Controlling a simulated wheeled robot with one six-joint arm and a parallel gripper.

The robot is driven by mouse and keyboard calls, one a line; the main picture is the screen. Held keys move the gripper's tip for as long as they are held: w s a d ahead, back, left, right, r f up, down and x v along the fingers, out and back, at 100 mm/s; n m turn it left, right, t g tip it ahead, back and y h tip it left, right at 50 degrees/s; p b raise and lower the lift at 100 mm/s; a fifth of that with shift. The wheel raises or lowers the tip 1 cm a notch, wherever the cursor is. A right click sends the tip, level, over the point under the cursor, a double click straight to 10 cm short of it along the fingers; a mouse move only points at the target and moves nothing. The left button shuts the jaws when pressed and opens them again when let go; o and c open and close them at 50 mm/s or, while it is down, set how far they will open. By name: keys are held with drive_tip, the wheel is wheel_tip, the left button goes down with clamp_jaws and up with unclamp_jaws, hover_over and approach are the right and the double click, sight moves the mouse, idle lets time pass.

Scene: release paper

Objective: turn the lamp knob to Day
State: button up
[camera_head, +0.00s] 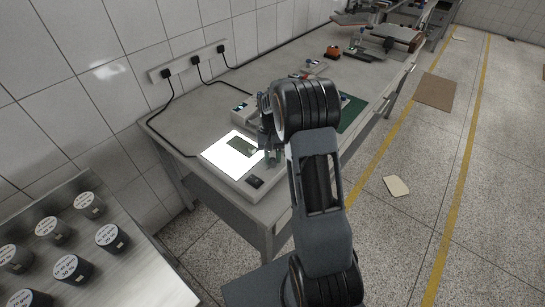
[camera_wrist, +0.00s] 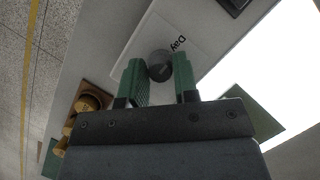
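The lamp box (camera_head: 245,184) sits on the near end of the bench, with a brightly lit panel (camera_head: 222,160) that also glows in the wrist view (camera_wrist: 255,65). A round grey knob (camera_wrist: 160,66) stands on the pale box top, with the printed word Day (camera_wrist: 179,44) beside it. My gripper (camera_wrist: 160,68) has its two green fingers on either side of the knob, apart from each other. Whether they press on it I cannot tell. In the head view my gripper (camera_head: 268,153) is over the box and my arm hides the knob.
A dark green sheet (camera_head: 243,147) lies on the lit panel. A black switch (camera_head: 255,182) is at the box's near corner. Brown and yellow weights (camera_wrist: 85,105) stand beside the box. A metal table with several dark cylinders (camera_head: 73,270) is at the left front.

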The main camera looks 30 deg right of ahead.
drive_tip(key=o, duration=0.4)
drive_tip(key=shift+c, duration=0.2)
drive_tip(key=v, duration=1.4)
